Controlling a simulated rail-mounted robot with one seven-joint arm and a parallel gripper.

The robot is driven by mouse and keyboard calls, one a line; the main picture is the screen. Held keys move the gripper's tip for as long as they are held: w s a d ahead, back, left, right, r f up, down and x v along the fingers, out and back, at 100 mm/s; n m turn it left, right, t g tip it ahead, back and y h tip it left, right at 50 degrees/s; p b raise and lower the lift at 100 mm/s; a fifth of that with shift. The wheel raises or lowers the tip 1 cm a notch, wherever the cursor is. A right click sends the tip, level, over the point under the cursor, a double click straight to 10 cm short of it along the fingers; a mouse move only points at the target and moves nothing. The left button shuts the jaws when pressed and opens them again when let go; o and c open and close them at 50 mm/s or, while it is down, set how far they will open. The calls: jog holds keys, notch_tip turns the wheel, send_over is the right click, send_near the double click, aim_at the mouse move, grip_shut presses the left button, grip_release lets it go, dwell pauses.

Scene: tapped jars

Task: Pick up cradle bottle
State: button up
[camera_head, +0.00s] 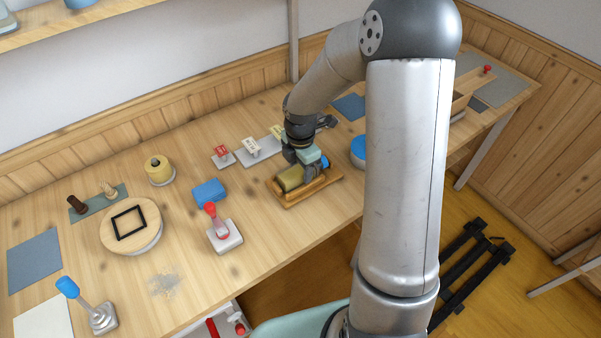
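The cradle bottle (290,178) is olive-yellow with a blue cap (324,161) at its right end. It lies on its side in a wooden cradle tray (290,203) on the bench. My gripper (304,170) is down at the bottle, with dark fingers around its middle or right part. The gripper body hides part of the bottle. I cannot tell whether the fingers touch or grip it. The bottle appears to rest in the cradle.
A red-handled tap stand (225,237) and a blue block (209,193) stand left of the cradle. Small red and white labelled stands (222,155) (252,147) are behind it. A blue round thing (359,151) is to the right, partly behind my arm. Bare bench lies in front.

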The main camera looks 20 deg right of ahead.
jog(key=c, duration=0.4)
jog(key=shift+r, duration=0.15)
